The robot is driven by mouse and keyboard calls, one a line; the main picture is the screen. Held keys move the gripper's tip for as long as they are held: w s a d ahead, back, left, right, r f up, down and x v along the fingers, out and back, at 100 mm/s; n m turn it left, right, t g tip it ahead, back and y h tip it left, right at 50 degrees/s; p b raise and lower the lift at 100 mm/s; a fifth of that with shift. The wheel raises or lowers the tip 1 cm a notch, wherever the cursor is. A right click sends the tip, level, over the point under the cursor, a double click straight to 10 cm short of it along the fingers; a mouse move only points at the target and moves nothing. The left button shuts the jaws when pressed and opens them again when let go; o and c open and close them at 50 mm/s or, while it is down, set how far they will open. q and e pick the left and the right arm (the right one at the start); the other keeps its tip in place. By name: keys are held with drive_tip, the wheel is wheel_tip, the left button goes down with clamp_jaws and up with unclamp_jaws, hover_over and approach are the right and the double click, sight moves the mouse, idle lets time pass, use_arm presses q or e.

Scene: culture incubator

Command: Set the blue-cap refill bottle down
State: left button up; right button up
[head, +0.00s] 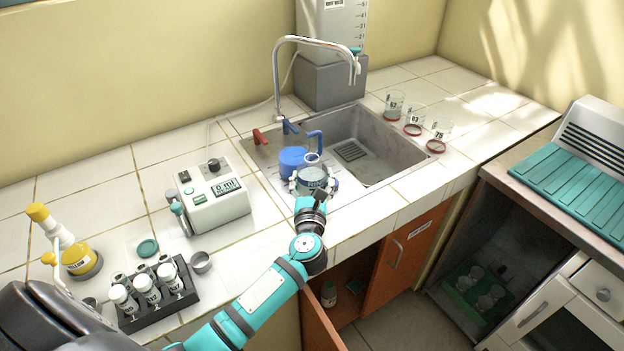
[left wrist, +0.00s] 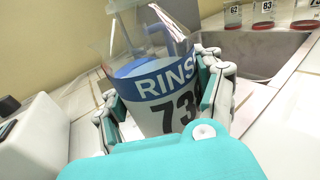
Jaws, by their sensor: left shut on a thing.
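My left gripper (head: 313,184) is shut on a clear vessel with a blue band reading "RINS" and a "73" (left wrist: 168,92). It holds the vessel at the left side of the sink; the gripper's fingers (left wrist: 165,105) flank it in the left wrist view. A blue item with a looped handle (head: 293,160) shows just behind it in the head view, and blue shapes show through the clear wall in the left wrist view. I cannot tell whether the vessel has a cap or whether its base touches the counter. My right gripper is out of view.
The sink (head: 375,155) and tap (head: 315,42) are close by. Marked beakers (head: 414,120) stand right of the sink. A white dosing device (head: 213,197), a vial rack (head: 160,304) and a yellow bottle (head: 77,259) stand to the left. A cabinet door (head: 405,255) is open below.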

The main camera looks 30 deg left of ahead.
use_arm(q)
drive_tip(key=shift+r, duration=0.1)
drive_tip(key=o, duration=1.7)
drive_tip(key=shift+f, duration=0.2)
drive_tip(key=shift+r, duration=0.25)
drive_tip(key=b+v, duration=0.1)
drive_tip(key=v, duration=0.9)
drive_tip(key=shift+s+d+f+b, duration=0.15)
drive_tip(key=shift+s+f+b, duration=0.1)
drive_tip(key=shift+b, duration=0.1)
drive_tip(key=shift+v, duration=0.75)
drive_tip(key=shift+r, duration=0.1)
